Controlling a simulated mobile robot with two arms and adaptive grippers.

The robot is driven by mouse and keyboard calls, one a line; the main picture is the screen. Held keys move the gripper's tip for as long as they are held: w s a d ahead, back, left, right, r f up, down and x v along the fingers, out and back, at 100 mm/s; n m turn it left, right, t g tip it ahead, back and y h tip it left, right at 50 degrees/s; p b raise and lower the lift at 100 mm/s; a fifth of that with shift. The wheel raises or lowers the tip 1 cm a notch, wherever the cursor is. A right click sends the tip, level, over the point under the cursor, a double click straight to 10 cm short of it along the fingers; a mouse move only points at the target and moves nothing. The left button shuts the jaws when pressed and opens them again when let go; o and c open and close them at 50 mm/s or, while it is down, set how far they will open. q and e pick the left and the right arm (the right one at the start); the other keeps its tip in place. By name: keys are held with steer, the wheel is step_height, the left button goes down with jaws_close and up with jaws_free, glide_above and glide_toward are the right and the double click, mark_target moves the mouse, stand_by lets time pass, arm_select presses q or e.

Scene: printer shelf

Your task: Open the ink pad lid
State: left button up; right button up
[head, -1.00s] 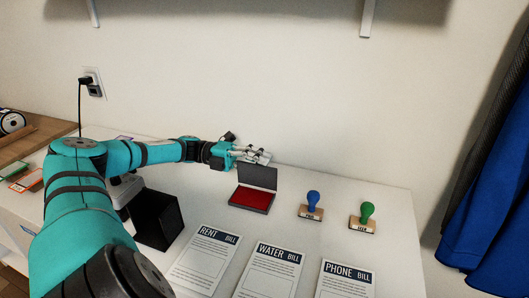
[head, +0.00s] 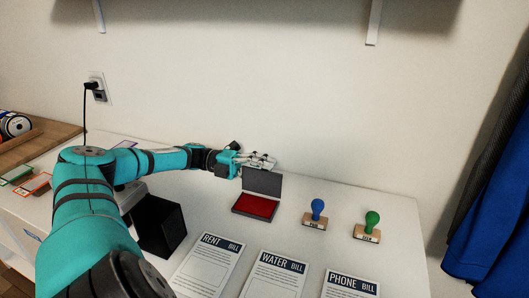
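The ink pad (head: 256,206) lies on the white table with its red pad showing. Its dark grey lid (head: 262,183) stands up at the back edge, raised off the pad. My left gripper (head: 262,163) is just behind and above the top edge of the lid. Its fingers point to the right; whether they touch the lid, and how far apart they are, is too small to tell. My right gripper is not in view.
A blue-handled stamp (head: 317,210) and a green-handled stamp (head: 370,222) stand to the right. The rent bill (head: 207,264), water bill (head: 274,278) and phone bill (head: 350,285) lie in front. A black box (head: 159,226) stands at left. A shelf (head: 250,8) hangs above.

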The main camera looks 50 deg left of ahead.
arm_select(q)
steer(key=shift+s+r, duration=0.1)
steer(key=shift+r, duration=0.1)
steer(key=v, duration=1.2)
